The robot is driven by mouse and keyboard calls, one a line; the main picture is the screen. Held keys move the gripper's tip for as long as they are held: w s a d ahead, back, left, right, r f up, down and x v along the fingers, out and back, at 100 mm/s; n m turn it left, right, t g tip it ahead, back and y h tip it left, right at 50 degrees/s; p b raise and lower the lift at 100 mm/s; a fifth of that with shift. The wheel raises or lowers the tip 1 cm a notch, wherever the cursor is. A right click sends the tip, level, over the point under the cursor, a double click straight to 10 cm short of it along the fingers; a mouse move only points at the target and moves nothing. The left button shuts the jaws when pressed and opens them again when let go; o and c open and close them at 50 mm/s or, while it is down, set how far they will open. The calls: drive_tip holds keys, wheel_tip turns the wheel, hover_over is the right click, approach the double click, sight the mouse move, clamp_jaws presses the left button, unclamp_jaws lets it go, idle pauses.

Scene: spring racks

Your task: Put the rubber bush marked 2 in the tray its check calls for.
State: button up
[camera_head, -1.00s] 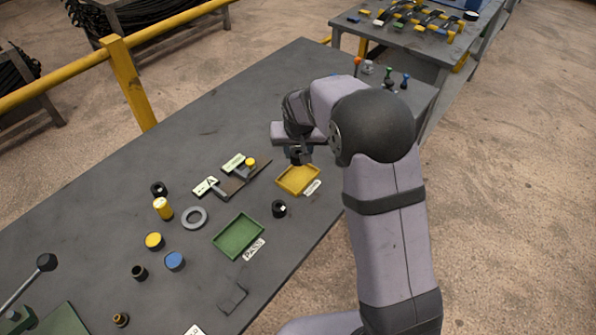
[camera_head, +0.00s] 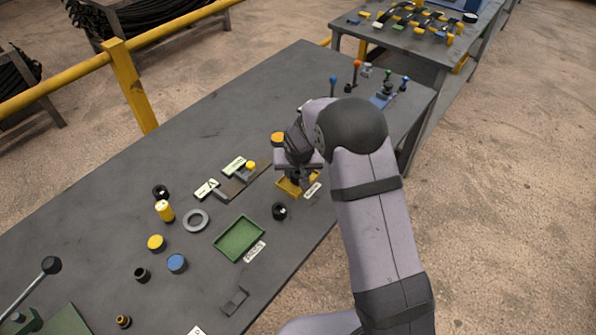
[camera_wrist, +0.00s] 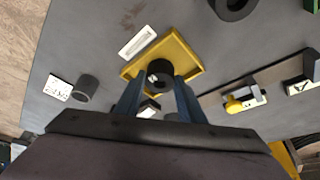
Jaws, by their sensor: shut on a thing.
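In the wrist view my gripper (camera_wrist: 160,90) is shut on a black rubber bush (camera_wrist: 158,72) with a white mark on its end face; I cannot read the mark surely. The bush is over the yellow tray (camera_wrist: 190,47); I cannot tell whether it touches the floor. In the head view my gripper (camera_head: 295,178) is at the yellow tray (camera_head: 284,187) and hides much of it. The green tray (camera_head: 239,238), with a PASS label (camera_head: 255,252), is to the lower left. The check fixture (camera_head: 236,184) with a yellow knob (camera_head: 251,166) stands left of the yellow tray.
Another black bush (camera_head: 279,211) stands between the trays. A grey ring (camera_head: 196,220), a yellow cylinder (camera_head: 165,211), a blue cap (camera_head: 177,263) and other small parts lie to the left. An orange-topped part (camera_head: 278,138) stands behind my gripper.

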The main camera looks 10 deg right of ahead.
drive_tip(key=shift+f, duration=0.15)
drive_tip(key=o, duration=1.1)
drive_tip(key=shift+o, duration=0.2)
drive_tip(key=shift+v, duration=0.75)
drive_tip(key=b+v, duration=0.2)
drive_tip(key=v, duration=0.9)
drive_tip(key=s+d+f+g, duration=0.1)
drive_tip(key=s+d+g, duration=0.1)
drive_tip(key=s, duration=1.1)
drive_tip(key=s+d+f+n+g, duration=0.1)
drive_tip(key=s+d, duration=0.4)
drive_tip(key=s, duration=0.9)
drive_tip(key=shift+d+f+g, duration=0.25)
drive_tip(key=shift+f+g, duration=0.45)
drive_tip(key=shift+g, duration=0.1)
